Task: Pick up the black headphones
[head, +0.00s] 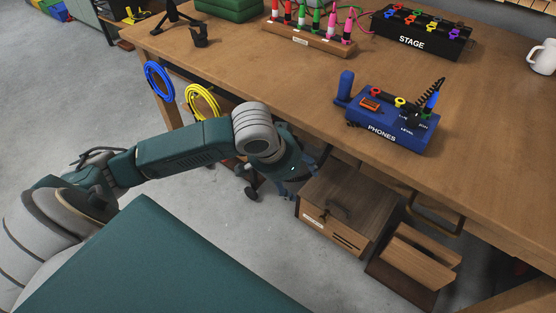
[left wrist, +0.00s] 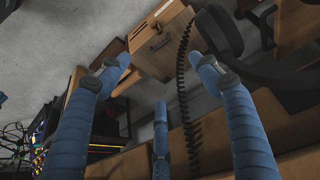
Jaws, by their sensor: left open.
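My left gripper (head: 300,182) is below the front edge of the table in the head view, partly hidden by its own wrist. In the left wrist view its blue fingers (left wrist: 159,82) are spread apart with nothing between them. A large black curved shape (left wrist: 282,76), which looks like the black headphones, is beyond the right finger at the upper right; the frame edge cuts it off. A black coiled cable (left wrist: 186,95) hangs near it, behind the fingers. I cannot make out the headphones in the head view. My right gripper is not in view.
The wooden table (head: 225,65) holds a blue PHONES box (head: 390,120), a black STAGE box (head: 422,32) and a rack of coloured plugs (head: 308,38). A wooden drawer unit (head: 345,208) stands below the table, close to the gripper. Blue (head: 159,82) and yellow cables hang at the table's left end.

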